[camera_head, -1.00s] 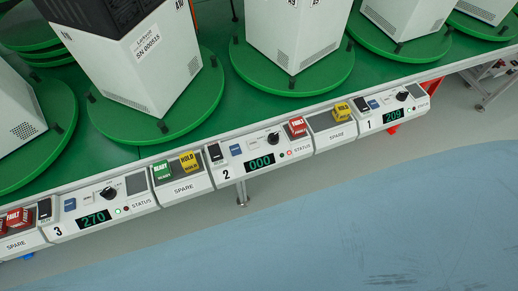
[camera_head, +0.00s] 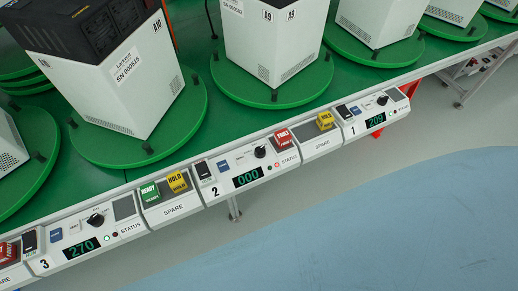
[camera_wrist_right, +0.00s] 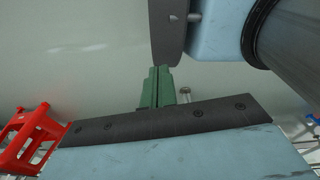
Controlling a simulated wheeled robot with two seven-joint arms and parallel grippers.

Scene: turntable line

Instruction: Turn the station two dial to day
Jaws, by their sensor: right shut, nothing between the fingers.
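The station two dial (camera_head: 260,151) is a black knob on the white station two panel (camera_head: 222,189), near the middle of the head view. Beside it a display (camera_head: 248,177) reads 000. A small red light glows near the STATUS label. The marks around the knob are too small to read. My right gripper (camera_wrist_right: 157,86) shows in the right wrist view with its green fingers shut together and empty. The dial is not seen in that view. No gripper shows in the head view, and my left gripper is out of view.
A red FAULT block (camera_head: 283,138) sits right of the dial. Yellow HOLD (camera_head: 177,181) and green READY (camera_head: 149,193) blocks stand on the spare panel to the left. White machines stand on green turntables (camera_head: 275,97) behind. A red stand (camera_wrist_right: 28,135) shows in the wrist view.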

